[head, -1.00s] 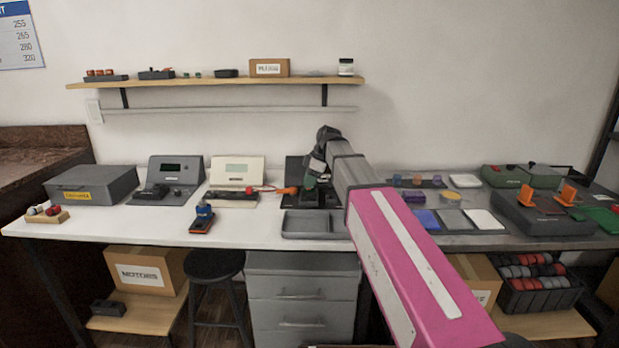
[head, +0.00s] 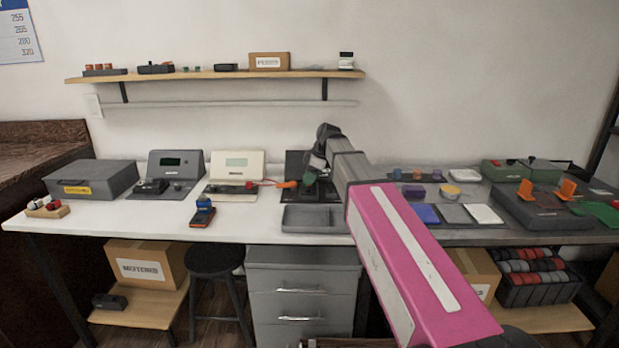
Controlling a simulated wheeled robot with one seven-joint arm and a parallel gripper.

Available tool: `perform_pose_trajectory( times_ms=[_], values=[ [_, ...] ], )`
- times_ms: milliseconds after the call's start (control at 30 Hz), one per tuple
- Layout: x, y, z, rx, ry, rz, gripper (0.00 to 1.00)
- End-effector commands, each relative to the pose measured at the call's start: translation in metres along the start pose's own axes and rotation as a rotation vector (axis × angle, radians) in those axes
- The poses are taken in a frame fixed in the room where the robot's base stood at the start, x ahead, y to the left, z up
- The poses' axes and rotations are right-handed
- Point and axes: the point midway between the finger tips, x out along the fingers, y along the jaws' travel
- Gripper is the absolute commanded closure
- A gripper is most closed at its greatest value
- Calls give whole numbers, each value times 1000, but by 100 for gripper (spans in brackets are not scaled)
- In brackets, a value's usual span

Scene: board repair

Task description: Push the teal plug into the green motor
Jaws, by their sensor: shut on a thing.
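My gripper (head: 313,165) is at the dark upright stand (head: 295,163) behind the grey tray, right of the cream meter. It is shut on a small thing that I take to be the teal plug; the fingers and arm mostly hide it. A small dark green body (head: 310,178) shows just under the fingers at the stand, and looks like the green motor. Whether plug and motor touch, or how deep the plug sits, I cannot tell at this size.
The cream meter (head: 236,172) and dark meter (head: 175,172) stand further left. An empty grey tray (head: 313,219) is in front. A blue-topped device (head: 203,211) sits on the white bench near its front edge.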

Motion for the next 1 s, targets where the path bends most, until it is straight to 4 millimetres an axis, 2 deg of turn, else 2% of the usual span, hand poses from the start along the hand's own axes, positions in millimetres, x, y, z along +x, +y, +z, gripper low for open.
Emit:
perform_pose_trajectory(
  times_ms=[1000],
  values=[
    [9, 0, 4, 0, 0, 0, 100]
  ],
)
